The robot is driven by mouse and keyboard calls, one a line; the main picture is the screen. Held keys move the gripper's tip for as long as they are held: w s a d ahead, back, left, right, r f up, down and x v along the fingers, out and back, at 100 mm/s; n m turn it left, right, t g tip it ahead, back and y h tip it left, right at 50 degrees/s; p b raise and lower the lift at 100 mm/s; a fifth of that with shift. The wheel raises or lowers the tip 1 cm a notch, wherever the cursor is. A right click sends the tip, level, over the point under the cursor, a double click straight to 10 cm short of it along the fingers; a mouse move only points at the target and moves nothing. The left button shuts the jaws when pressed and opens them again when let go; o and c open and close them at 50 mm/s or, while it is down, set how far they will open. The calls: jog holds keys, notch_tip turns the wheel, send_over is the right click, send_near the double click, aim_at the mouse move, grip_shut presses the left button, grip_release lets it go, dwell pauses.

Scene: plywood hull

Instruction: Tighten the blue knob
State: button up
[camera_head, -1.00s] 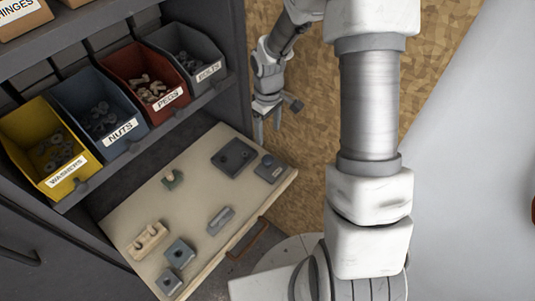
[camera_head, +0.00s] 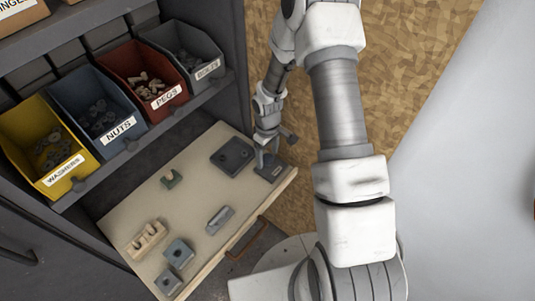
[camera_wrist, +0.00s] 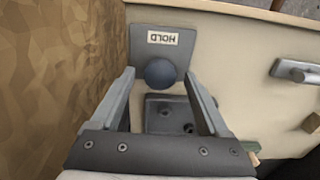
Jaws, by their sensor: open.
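The blue knob (camera_wrist: 160,73) is a dark blue ball on a grey plate (camera_wrist: 140,45) with a label reading HOLD, upside down in the wrist view. The plate also shows at the drawer board's right end in the head view (camera_head: 275,177). My gripper (camera_head: 267,163) points down over the plate, and its fingers hide most of the knob there. In the wrist view my gripper (camera_wrist: 158,75) is open, with one finger on either side of the knob and a gap at each side. I cannot tell how far the fingertips are above the plate.
A dark grey plate with holes (camera_wrist: 168,115) lies right beside the knob plate. A grey bar handle (camera_head: 220,219), a pale wooden block (camera_head: 147,240) and small grey blocks share the board (camera_head: 190,215). Labelled bins (camera_head: 120,120) stand above. A plywood wall (camera_wrist: 50,80) is close by.

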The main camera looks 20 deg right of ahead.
grip_shut()
